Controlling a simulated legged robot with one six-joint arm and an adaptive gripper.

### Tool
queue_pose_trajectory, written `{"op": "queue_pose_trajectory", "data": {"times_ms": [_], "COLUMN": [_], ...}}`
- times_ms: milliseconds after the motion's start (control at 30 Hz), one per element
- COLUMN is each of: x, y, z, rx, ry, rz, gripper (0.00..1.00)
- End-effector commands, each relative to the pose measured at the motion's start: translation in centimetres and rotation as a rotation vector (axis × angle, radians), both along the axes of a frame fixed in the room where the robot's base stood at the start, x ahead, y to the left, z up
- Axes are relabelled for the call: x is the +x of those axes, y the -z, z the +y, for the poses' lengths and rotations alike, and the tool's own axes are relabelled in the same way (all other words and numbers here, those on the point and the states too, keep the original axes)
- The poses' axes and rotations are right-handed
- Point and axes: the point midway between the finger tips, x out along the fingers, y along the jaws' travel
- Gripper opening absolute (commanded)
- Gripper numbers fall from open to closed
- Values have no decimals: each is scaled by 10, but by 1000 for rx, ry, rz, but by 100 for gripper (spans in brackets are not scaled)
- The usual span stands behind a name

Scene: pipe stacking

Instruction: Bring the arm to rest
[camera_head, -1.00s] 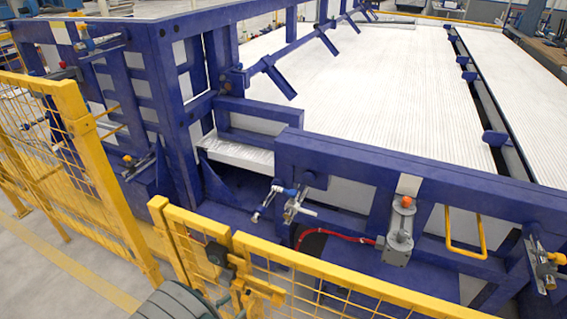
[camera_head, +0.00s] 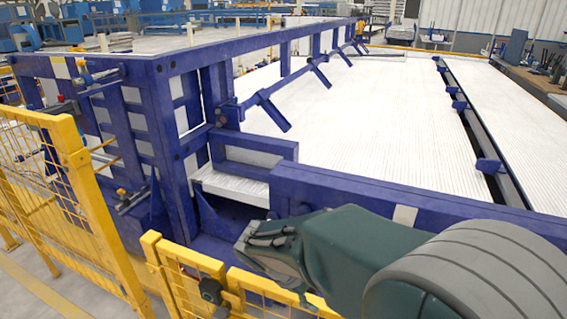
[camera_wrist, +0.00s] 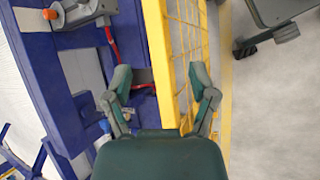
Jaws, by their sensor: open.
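In the wrist view my gripper (camera_wrist: 160,85) is open, its two green-tipped fingers spread apart with nothing held between them. The yellow mesh fence (camera_wrist: 178,62) and the blue frame (camera_wrist: 62,58) lie beyond the fingers. In the head view my green and grey arm reaches in from the lower right, above the yellow fence and in front of the blue frame. The fingers cannot be made out clearly in the head view.
A yellow fence (camera_head: 85,190) runs along the left and front. The blue frame (camera_head: 400,190) surrounds a bed of white pipes (camera_head: 370,110). A blue rail with slanted arms (camera_head: 275,112) stands on its left. Bare grey floor (camera_wrist: 270,110) lies right of the fence in the wrist view.

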Motion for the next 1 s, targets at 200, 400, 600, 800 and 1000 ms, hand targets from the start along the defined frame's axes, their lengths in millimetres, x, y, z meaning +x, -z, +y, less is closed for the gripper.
{"op": "queue_pose_trajectory", "data": {"times_ms": [200,400,600,800,1000], "x": [-31,-61,-92,-118,-130], "y": [-38,-65,-86,-103,-109], "z": [-35,-58,-74,-82,-84], "rx": [215,403,586,750,827], "ry": [216,398,566,707,768], "rz": [-128,-262,-416,-574,-652], "gripper": [74,74,74,74,74]}}
